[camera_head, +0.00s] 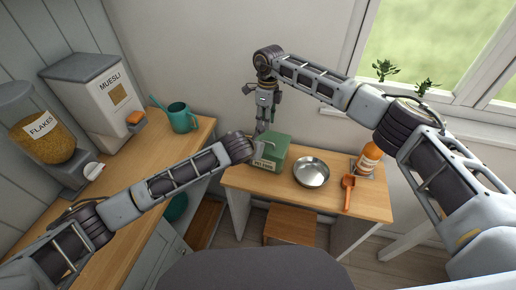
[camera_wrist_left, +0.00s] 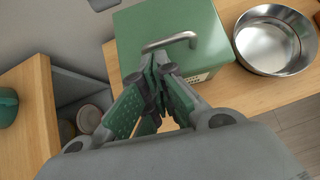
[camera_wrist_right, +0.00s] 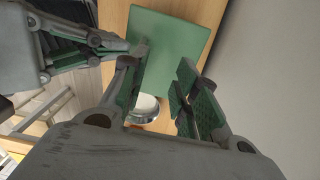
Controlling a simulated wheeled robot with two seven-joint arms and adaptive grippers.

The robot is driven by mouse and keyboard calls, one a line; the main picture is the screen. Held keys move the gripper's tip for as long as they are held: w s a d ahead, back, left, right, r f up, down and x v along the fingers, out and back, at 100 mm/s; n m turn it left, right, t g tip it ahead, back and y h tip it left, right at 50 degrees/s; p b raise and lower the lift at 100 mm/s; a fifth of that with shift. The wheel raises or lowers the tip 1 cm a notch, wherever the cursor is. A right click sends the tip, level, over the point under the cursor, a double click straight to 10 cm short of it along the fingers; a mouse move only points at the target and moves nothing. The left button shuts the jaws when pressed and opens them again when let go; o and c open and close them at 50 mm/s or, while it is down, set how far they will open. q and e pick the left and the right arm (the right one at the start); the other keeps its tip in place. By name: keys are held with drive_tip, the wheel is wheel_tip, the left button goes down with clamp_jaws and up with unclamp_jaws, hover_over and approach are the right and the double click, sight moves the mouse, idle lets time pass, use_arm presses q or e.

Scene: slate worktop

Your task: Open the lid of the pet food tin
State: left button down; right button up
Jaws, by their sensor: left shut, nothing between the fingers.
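The pet food tin (camera_head: 276,148) is a green box with a pale label on its front, at the left end of the small wooden table. Its lid (camera_wrist_left: 205,22) looks closed and carries a metal bar handle (camera_wrist_left: 170,42). My left gripper (camera_wrist_left: 160,66) is shut and empty, its tips close to the handle; I cannot tell whether they touch. In the head view my left arm hides part of the tin. My right gripper (camera_wrist_right: 162,72) is open and empty above the tin, with the green lid (camera_wrist_right: 175,42) beyond its fingers.
A metal bowl (camera_head: 311,172), an orange scoop (camera_head: 348,190) and an orange bottle (camera_head: 368,160) stand right of the tin. A counter at left holds flakes (camera_head: 45,135) and muesli (camera_head: 105,95) dispensers and a teal watering can (camera_head: 181,117). A wall is behind the table.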

wheel_tip(320, 180, up, 11)
drive_tip(key=shift+w, duration=0.25)
idle(0.3)
drive_tip(key=shift+d, duration=0.1)
